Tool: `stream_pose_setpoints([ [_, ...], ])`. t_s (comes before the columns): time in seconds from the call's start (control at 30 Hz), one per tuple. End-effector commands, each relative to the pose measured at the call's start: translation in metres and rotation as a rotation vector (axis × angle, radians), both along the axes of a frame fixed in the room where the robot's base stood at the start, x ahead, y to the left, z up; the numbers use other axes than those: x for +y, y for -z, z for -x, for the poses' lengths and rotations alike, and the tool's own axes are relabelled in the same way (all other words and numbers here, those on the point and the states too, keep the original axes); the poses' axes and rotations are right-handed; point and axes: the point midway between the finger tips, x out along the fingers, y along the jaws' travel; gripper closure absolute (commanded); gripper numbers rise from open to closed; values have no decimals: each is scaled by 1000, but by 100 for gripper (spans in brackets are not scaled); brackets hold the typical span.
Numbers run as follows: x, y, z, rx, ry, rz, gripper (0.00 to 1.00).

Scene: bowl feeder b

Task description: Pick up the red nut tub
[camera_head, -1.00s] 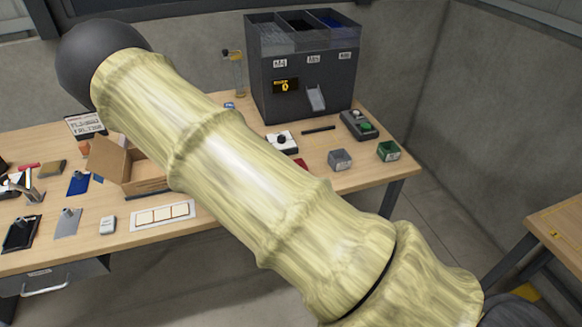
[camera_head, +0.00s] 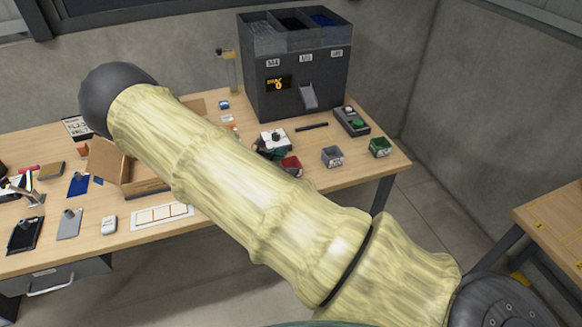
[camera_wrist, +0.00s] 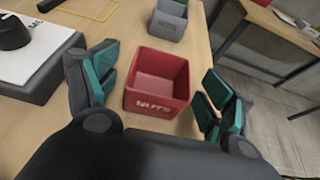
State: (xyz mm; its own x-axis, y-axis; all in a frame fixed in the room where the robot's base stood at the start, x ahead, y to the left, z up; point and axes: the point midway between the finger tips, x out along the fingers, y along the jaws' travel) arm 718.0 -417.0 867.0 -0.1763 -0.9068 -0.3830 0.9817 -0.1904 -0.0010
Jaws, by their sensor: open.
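The red nut tub (camera_wrist: 157,84) is a small open square tub marked "NUTS" on its near wall. In the wrist view it stands upright on the table between the open fingers of my gripper (camera_wrist: 157,95). A gap shows on each side, wider on the left; neither finger appears to touch it. The tub looks empty inside. In the head view the red tub (camera_head: 290,165) is partly hidden behind my arm, with a dark green finger of my gripper (camera_head: 268,150) at its left.
A grey tub (camera_head: 332,156) and a green tub (camera_head: 380,147) stand to the right on the wooden table. A white-topped device (camera_head: 272,138) is behind the red tub. The dark feeder (camera_head: 298,70) stands at the back. A cardboard box (camera_head: 115,165) is left.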

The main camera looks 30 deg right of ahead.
Motion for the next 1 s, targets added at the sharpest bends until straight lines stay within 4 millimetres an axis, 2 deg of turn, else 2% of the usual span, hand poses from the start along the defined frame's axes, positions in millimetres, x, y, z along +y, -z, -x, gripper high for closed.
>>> stream_pose_setpoints([
  [0.37, -7, 3, 1, -1, -1, -1, 18],
  [0.67, -7, 3, 1, 0, -1, 0, 67],
  [1.0, -7, -1, 1, -1, -1, 0, 67],
])
